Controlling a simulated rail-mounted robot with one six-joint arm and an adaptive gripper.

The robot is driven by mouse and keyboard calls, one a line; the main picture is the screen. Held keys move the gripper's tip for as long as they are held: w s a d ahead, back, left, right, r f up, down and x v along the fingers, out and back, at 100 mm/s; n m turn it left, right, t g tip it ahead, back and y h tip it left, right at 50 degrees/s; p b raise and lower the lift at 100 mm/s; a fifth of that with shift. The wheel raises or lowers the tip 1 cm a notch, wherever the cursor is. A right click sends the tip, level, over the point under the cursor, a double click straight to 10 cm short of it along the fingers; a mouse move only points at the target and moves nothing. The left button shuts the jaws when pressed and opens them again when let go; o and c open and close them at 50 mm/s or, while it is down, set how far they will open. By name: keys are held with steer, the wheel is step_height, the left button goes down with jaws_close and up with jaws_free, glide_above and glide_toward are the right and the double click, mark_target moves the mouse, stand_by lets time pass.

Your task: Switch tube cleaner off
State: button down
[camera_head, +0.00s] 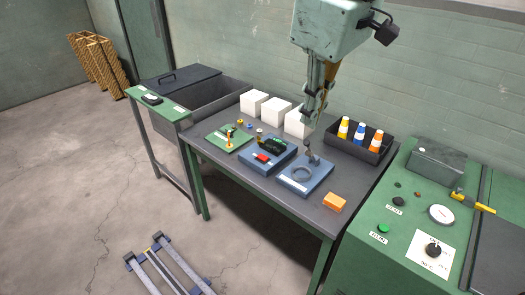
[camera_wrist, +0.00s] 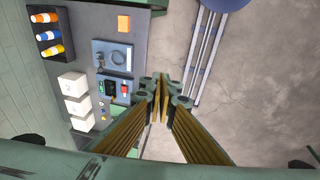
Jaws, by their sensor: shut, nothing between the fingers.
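A blue device (camera_head: 283,160) with a dark green and black top and a red switch (camera_head: 262,157) stands mid-table; it looks like the tube cleaner, though I read no label. The switch's on or off position is too small to tell. In the wrist view the blue device (camera_wrist: 111,97) and its red switch (camera_wrist: 125,90) lie left of my fingertips. My gripper (camera_head: 309,122) is shut and empty, pointing down above the table's back part in the head view. In the wrist view my gripper (camera_wrist: 161,84) shows its fingertips together, touching nothing.
A grey-blue unit with a ring (camera_head: 303,190) stands right of the device, a green plate (camera_head: 222,143) left. An orange block (camera_head: 334,201) lies front right; a green control console (camera_head: 395,240) stands beyond.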

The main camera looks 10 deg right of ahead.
steer(key=w+f+n, duration=0.3)
steer(key=w+n, duration=0.1)
steer(key=w, duration=0.9)
steer(key=n+g+p, duration=0.2)
steer(key=n+g, duration=0.1)
steer(key=n, duration=1.1)
glide_above(265, 159)
step_height(265, 159, down, 28)
steer(key=shift+r, duration=0.25)
steer(key=shift+w, duration=0.1)
steer(key=shift+f+b, duration=0.75)
steer(key=shift+f, duration=6.2)
